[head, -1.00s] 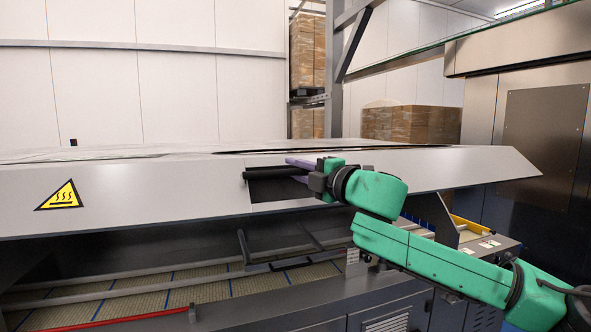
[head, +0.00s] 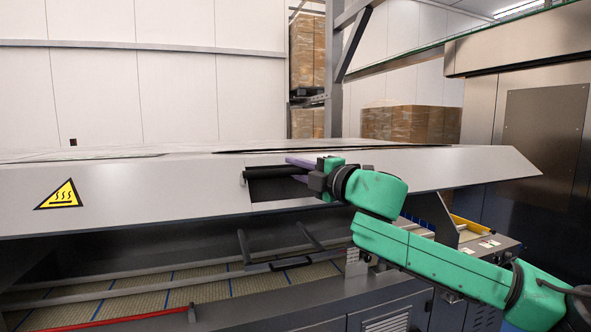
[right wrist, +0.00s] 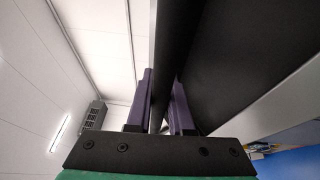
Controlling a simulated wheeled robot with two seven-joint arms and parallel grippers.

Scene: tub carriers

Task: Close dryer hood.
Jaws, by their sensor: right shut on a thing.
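The dryer hood (head: 150,194) is a long light-grey cover with a yellow heat-warning label, spanning the head view. It stands raised, with a dark gap between its lower edge and the dryer bed (head: 150,300). A black bar handle (head: 268,172) sits in a dark recess on its front. My right gripper (head: 295,168), with purple fingers on a green arm, is at the right part of the handle. In the right wrist view the fingers (right wrist: 160,105) stand on both sides of the black bar (right wrist: 178,60), shut on it. My left gripper is not in view.
A mesh belt with blue lines lies under the hood. A black U-shaped bar (head: 285,262) and a red rod (head: 110,325) are at the front. A steel cabinet (head: 535,150) stands at the right; wrapped boxes (head: 410,124) stand behind.

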